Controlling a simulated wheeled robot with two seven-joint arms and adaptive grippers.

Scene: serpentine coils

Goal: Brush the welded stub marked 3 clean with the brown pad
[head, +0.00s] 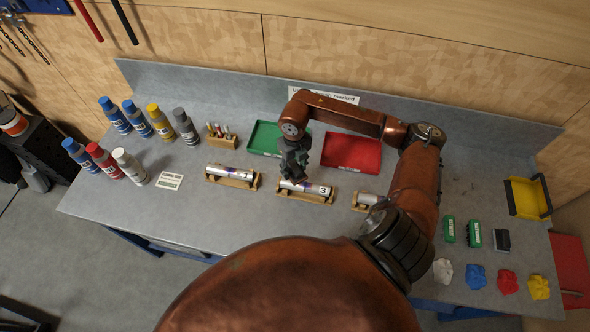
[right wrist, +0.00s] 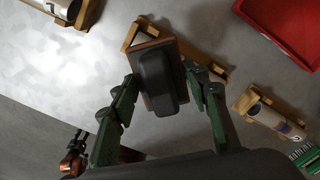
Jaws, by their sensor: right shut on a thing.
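The stub marked 3 (head: 318,190) is a pale cylinder with a purple patch, lying in a wooden cradle (head: 297,196) at the middle of the bench. My right gripper (head: 293,172) points down over the left part of this stub. In the right wrist view its green fingers are shut on the brown pad (right wrist: 143,86), a block with a dark grip and a brown edge. The pad covers most of the cradle behind it; I cannot tell whether it touches the stub. What looks like my left gripper (right wrist: 80,140) shows small at the lower left there; its fingers are unclear.
Two other stubs lie in cradles, one left (head: 232,171) and one right (head: 368,198). Behind are a green tray (head: 262,151) and a red tray (head: 350,165).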

